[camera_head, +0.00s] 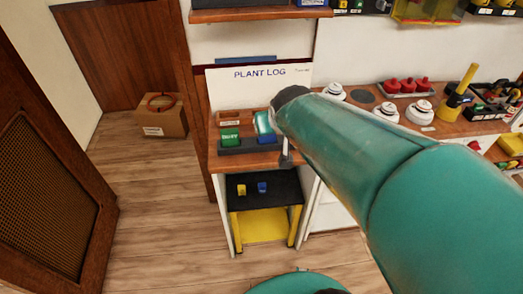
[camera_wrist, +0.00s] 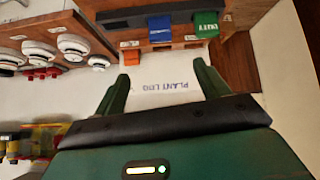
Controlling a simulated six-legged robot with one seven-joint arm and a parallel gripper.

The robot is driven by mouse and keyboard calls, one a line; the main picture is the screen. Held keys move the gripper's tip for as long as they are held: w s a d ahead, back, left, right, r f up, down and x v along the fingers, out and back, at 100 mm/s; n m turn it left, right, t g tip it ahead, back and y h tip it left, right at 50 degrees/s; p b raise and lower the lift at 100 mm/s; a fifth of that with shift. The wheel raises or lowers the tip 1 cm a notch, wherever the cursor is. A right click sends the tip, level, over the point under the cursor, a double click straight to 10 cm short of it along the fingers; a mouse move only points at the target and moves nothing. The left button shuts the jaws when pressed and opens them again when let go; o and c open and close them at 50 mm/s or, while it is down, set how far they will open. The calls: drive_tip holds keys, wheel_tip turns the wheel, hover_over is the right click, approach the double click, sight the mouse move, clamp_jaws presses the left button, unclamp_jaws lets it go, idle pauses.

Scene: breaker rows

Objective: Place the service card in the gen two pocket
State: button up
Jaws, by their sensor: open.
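My gripper (camera_wrist: 164,84) is open in the wrist view, with nothing between its two green fingers. They show in front of the white PLANT LOG board (camera_wrist: 168,92). Beyond them, a dark rack holds a blue card (camera_wrist: 160,29) and a green card (camera_wrist: 206,25). The head view shows the green card (camera_head: 230,138) at left and the blue card (camera_head: 267,139) beside it. I cannot read which is the service card or which pocket is gen two. In the head view, my arm covers the area right of the rack.
An orange piece (camera_wrist: 99,61) lies beside the rack. White round devices (camera_head: 386,111) and a red row (camera_head: 408,85) stand along the bench at right. Below is a dark shelf (camera_head: 280,190) with a yellow and a blue block. A cardboard box (camera_head: 160,120) sits on the floor at left.

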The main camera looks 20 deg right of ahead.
drive_tip(key=s+a+g+y, duration=0.1)
drive_tip(key=s+a, duration=0.2)
drive_tip(key=s, duration=0.3)
drive_tip(key=s+a+r+n+g+y, duration=0.1)
drive_tip(key=s+a, duration=0.3)
drive_tip(key=s, duration=0.3)
drive_tip(key=shift+s+a+r+g, duration=0.2)
drive_tip(key=shift+s+a+g, duration=0.05)
drive_tip(key=shift+g, duration=0.05)
